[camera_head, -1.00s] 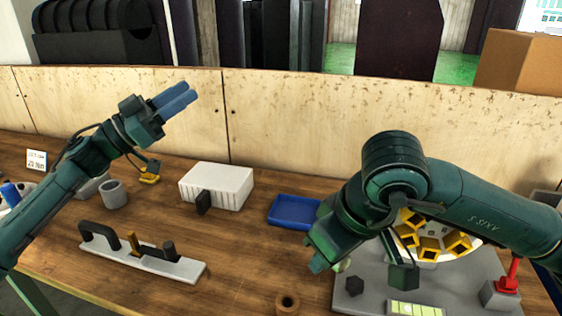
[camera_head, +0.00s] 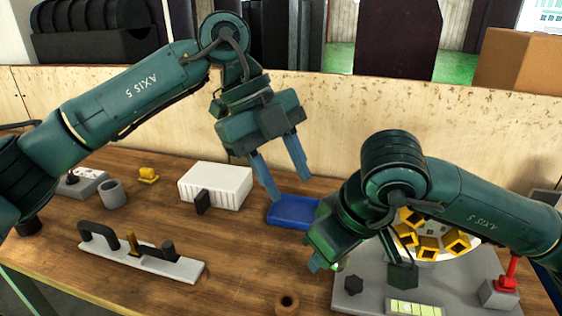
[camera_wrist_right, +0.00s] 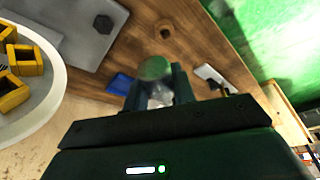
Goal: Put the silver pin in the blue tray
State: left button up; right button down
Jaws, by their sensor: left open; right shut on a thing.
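The blue tray (camera_head: 284,216) lies on the wooden table in the middle of the head view. Part of it shows in the right wrist view (camera_wrist_right: 121,84). My left gripper (camera_head: 287,186) is open and empty, its blue fingers pointing down over the tray's back left side. My right gripper (camera_head: 322,263) is low, to the right and nearer than the tray. In the right wrist view it is shut on a shiny round-ended piece, the silver pin (camera_wrist_right: 156,69), which mirrors green. The pin is mostly hidden by the arm in the head view.
A white ribbed box (camera_head: 222,184) stands left of the tray. A white rack (camera_head: 180,268) with dark handles lies front left. A brown ring (camera_head: 287,303) sits at the front. A round plate with yellow holders (camera_head: 430,243) and a red lever (camera_head: 508,270) are right. Bare table lies between rack and tray.

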pick_arm(q)
jog(key=x, duration=1)
jog(key=shift+d+f, duration=0.15)
jog(key=shift+f, duration=0.05)
grip_shut()
pick_arm(e)
jog(key=shift+a, duration=0.1)
pick_arm(q)
jog(key=shift+r, duration=0.1)
pick_arm(e)
jog(key=c, duration=1.3)
grip_release()
jog(key=shift+c, duration=0.2)
jog(key=shift+o, duration=1.3)
